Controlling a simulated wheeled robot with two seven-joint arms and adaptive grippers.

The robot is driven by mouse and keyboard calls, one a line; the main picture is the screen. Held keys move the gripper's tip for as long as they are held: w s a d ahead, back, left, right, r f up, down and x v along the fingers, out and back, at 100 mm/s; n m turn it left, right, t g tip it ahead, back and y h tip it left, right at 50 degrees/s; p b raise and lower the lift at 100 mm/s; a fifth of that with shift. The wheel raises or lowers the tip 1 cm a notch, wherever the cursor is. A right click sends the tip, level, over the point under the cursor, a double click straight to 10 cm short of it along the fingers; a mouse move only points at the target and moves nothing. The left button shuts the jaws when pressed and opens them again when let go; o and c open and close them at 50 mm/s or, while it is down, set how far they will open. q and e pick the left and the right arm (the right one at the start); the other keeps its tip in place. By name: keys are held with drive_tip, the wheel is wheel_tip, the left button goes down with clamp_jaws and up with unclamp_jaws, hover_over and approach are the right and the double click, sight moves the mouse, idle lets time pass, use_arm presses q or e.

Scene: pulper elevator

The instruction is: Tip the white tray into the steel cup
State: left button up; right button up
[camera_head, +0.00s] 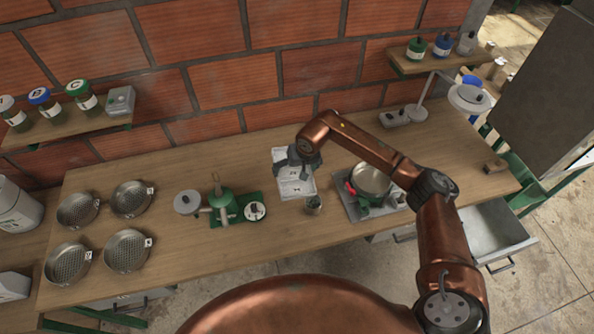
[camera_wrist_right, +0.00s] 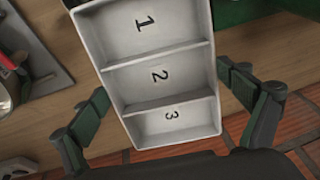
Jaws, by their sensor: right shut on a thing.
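The white tray (camera_head: 297,187) is near the middle of the bench. I cannot tell whether the tray is lifted. A small grey cup (camera_head: 313,204) with dark contents stands by the tray's near right corner. A larger steel vessel (camera_head: 371,180) sits to the right; I cannot tell which is the task's cup. My left gripper is out of view.
A green device (camera_head: 222,203) stands left of the tray. Several perforated steel pans (camera_head: 127,250) sit at the left. A metal plate (camera_head: 349,208) bears the steel vessel. A lamp (camera_head: 416,114) stands at the back right. An open drawer (camera_head: 490,235) sticks out at the right.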

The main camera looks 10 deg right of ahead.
drive_tip(key=shift+w+a+f+g, duration=0.15)
drive_tip(key=shift+f+g, duration=0.1)
drive_tip(key=shift+g, duration=0.15)
wheel_tip(320, 180, up, 4)
drive_tip(key=shift+w+f+g+h, duration=0.15)
drive_tip(key=shift+g+h, duration=0.45)
drive_tip(key=shift+g, duration=0.1)
drive_tip(key=shift+r+g, duration=0.4)
drive_tip(key=shift+r, duration=0.3)
drive_tip(key=shift+s, duration=0.2)
